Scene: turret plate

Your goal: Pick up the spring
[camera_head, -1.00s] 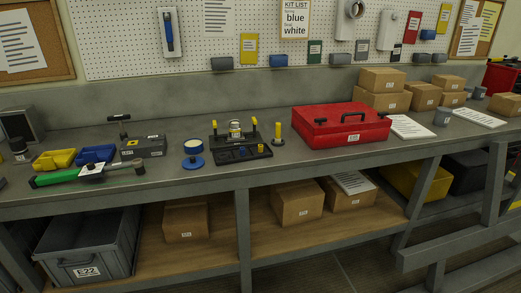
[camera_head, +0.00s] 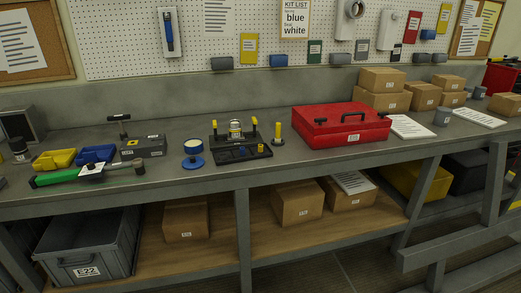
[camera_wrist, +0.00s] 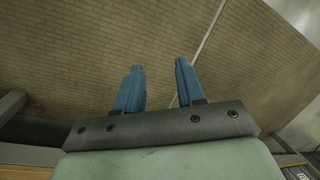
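My gripper (camera_wrist: 159,78) shows in the wrist view with its two blue fingers apart and nothing between them. It faces a tan, brick-patterned surface, and no bench item shows near its fingers. It is not in the head view. I cannot make out a spring for certain in either view. In the head view a black fixture plate (camera_head: 246,153) on the bench carries yellow-topped posts and a small clear-looking part (camera_head: 236,130) in the middle; the parts are too small to identify.
A red case (camera_head: 341,127) is right.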

